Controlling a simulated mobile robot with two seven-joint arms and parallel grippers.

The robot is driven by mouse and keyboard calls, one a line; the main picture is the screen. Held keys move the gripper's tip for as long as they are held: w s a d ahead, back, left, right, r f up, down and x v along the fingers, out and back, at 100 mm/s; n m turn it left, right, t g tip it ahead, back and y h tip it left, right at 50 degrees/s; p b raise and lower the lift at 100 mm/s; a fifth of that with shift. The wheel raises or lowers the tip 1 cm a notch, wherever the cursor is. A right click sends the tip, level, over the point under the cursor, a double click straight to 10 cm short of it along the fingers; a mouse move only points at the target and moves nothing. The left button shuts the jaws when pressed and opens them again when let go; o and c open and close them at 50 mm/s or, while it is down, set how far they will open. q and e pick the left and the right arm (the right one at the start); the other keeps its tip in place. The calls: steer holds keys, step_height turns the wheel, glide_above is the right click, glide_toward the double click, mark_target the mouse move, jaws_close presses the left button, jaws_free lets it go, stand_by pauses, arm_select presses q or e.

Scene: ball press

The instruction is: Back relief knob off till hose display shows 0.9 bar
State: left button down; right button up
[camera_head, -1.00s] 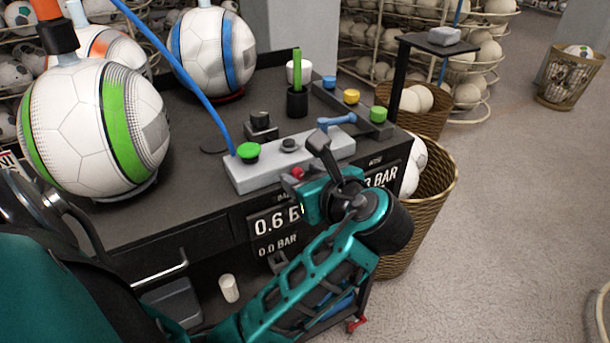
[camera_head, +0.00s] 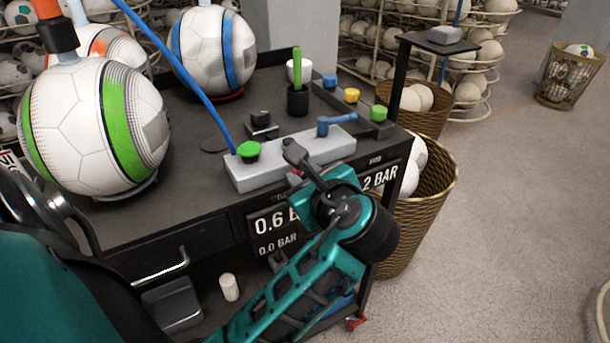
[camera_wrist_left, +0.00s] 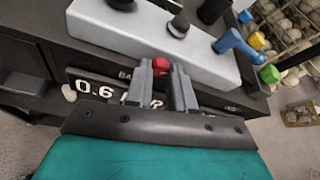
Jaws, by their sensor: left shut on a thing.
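The red knob (camera_wrist_left: 160,66) is on the front of the grey valve block (camera_head: 255,172). My left gripper (camera_head: 296,164) is at the block's front; in the left wrist view its two fingers (camera_wrist_left: 162,82) are closed on either side of the red knob. In the head view a finger and the wrist hide most of the knob. The right display (camera_head: 381,178) shows "2 BAR" at its end; its leading digits are hidden behind my wrist. The left display (camera_head: 268,224) shows 0.6, with 0.0 BAR (camera_head: 276,245) below. My right gripper is out of view.
A green knob (camera_head: 248,150) and a blue lever (camera_head: 337,123) stand on the block. A blue hose (camera_head: 190,80) rises left. Balls stand on the cart's left. Wicker baskets (camera_head: 425,205) stand close on the right.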

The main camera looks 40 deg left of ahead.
arm_select(q)
steer(key=c, duration=1)
jaws_free()
steer(key=shift+o, duration=0.2)
